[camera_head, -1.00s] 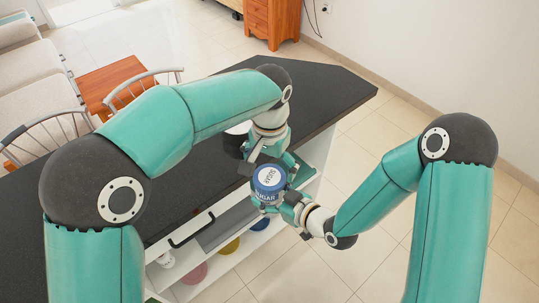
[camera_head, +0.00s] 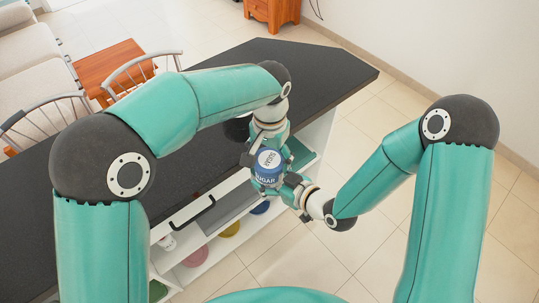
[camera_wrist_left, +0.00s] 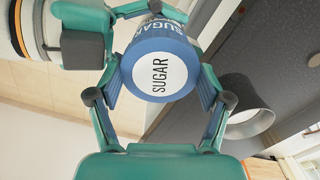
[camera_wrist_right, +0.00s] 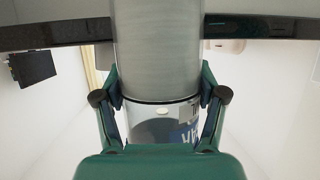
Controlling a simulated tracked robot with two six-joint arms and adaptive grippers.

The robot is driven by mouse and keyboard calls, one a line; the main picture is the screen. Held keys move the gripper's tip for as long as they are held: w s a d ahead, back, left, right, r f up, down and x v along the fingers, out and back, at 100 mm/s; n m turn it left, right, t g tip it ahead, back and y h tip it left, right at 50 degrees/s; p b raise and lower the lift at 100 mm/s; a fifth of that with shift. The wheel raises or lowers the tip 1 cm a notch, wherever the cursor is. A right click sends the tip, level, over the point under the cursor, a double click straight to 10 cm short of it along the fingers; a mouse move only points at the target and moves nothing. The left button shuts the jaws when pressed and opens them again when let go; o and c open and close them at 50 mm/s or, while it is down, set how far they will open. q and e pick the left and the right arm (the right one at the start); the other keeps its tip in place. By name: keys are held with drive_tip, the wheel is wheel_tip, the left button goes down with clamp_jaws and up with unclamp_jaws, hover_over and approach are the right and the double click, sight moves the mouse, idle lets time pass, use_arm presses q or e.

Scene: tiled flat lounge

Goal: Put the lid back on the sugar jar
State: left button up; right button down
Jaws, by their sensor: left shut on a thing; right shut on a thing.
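The sugar jar (camera_head: 266,180) has a blue label and is upright at the counter's front edge. Its blue lid (camera_head: 269,161), with a white round SUGAR label, is over its mouth; whether it is fully seated I cannot tell. My left gripper (camera_head: 262,150) is shut on the lid (camera_wrist_left: 160,75), one finger on each side in the left wrist view. My right gripper (camera_head: 284,190) is shut on the jar body. In the right wrist view the clear jar wall (camera_wrist_right: 160,125) and part of the blue label sit between its fingers.
The dark counter (camera_head: 310,75) has free room behind my arms. Shelves below hold a pink dish (camera_head: 196,257), a yellow dish (camera_head: 229,230) and others. A grey cylinder (camera_wrist_right: 158,50) fills the right wrist view's upper middle.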

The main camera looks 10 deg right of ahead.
use_arm(q)
drive_tip(key=o, duration=1.2)
wheel_tip(320, 180, up, 12)
drive_tip(key=shift+f, duration=0.1)
drive_tip(key=shift+w, duration=0.1)
